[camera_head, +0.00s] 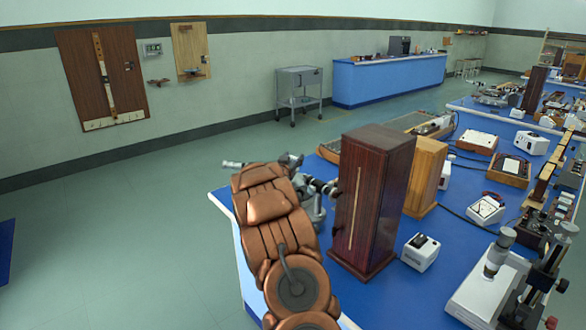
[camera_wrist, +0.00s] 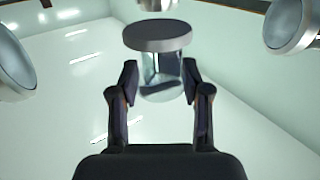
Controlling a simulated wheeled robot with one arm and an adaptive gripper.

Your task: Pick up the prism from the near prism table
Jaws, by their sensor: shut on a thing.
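In the wrist view my gripper (camera_wrist: 160,82) is shut on a clear glass prism (camera_wrist: 162,73), with a dark finger on each side. The round prism table (camera_wrist: 157,34), with a dark face and metal rim, is just above the prism in the picture. I cannot tell whether the two touch. Round metal tube ends show at the left (camera_wrist: 12,68) and right (camera_wrist: 294,26). In the head view the near spectrometer (camera_head: 318,212) stands on the blue bench, mostly hidden behind my copper-coloured arm. The prism and my gripper are hidden there.
A tall dark wooden box (camera_head: 372,200) stands close right of the spectrometer, with a lighter wooden box (camera_head: 425,176) behind it. A small white device (camera_head: 420,252) and a microscope-like instrument (camera_head: 490,280) are farther right.

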